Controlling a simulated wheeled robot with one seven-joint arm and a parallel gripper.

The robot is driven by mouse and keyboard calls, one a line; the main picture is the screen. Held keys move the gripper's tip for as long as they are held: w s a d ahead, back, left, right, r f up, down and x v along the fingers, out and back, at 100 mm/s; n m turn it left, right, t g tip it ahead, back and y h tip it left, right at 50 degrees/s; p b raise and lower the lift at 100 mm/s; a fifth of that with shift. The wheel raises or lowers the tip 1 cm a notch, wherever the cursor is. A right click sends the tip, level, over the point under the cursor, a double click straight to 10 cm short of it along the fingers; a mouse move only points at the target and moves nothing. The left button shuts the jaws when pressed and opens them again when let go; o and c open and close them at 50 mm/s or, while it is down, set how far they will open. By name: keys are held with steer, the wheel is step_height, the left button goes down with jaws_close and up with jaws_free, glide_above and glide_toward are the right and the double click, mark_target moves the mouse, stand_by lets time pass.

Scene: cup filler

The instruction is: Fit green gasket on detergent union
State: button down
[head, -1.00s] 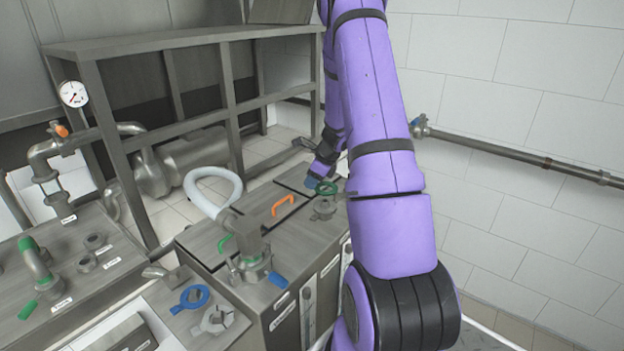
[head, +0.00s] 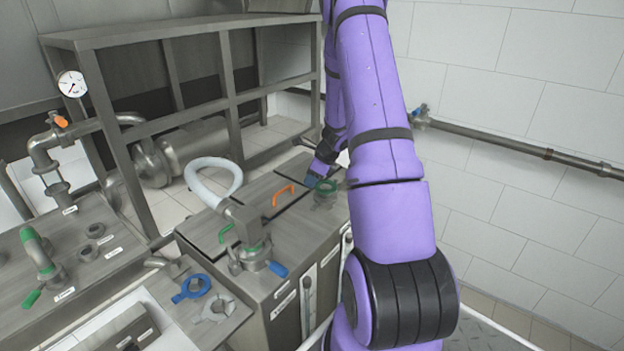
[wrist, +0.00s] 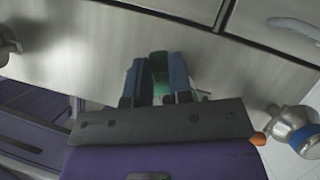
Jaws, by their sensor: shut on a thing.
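My gripper (head: 317,180) is shut on the green gasket (head: 327,186), a green ring at the far right end of the steel cabinet. In the wrist view, the two blue fingers of my gripper (wrist: 157,72) pinch the green gasket (wrist: 160,65), seen edge-on. In the head view, the gasket is at the top of a small metal union (head: 325,201). I cannot tell whether it touches or hovers just above. The labels are too small to read, so I cannot confirm which union is the detergent one.
A pipe head with a blue handle (head: 277,268) and white hose (head: 215,168) stands on the cabinet (head: 290,232). An orange handle (head: 283,194) is on its lid. A blue ring clamp (head: 191,288) and grey clamp (head: 213,308) lie at the front. A shelf frame (head: 110,125) stands behind.

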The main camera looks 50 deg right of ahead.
steer(key=shift+f, duration=1.55)
steer(key=c, duration=0.9)
jaws_free()
steer(key=shift+c, duration=0.2)
steer(key=w+a+r+v, duration=0.1)
steer(key=v, duration=1.4)
steer(key=shift+w, duration=0.35)
steer(key=shift+d, duration=0.1)
